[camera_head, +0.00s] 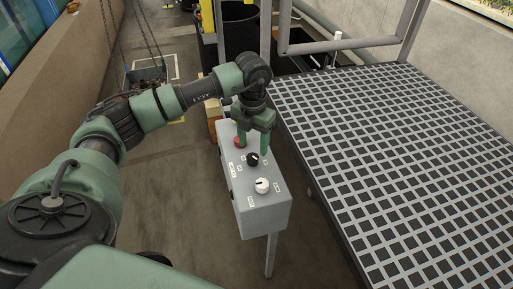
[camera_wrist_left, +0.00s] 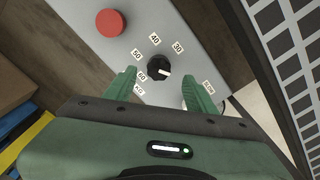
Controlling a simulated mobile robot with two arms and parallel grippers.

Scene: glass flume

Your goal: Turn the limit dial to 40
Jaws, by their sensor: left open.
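The black dial (camera_wrist_left: 158,67), with printed number tags around it, is on the grey control box. The tag that reads 40 (camera_wrist_left: 154,38) is above it in the left wrist view. The dial's white mark points right and slightly down, away from that tag. In the head view the black dial (camera_head: 252,160) is just below my left gripper (camera_head: 252,153). In the left wrist view my left gripper (camera_wrist_left: 160,75) is open, one finger on each side of the dial; contact cannot be told. My right gripper is not in view.
The grey control box (camera_head: 247,210) stands on a post. It also bears a red button (camera_head: 240,142) and a white knob (camera_head: 262,185). A grated platform (camera_head: 390,150) lies close on the right. Open floor (camera_head: 175,210) is to the left.

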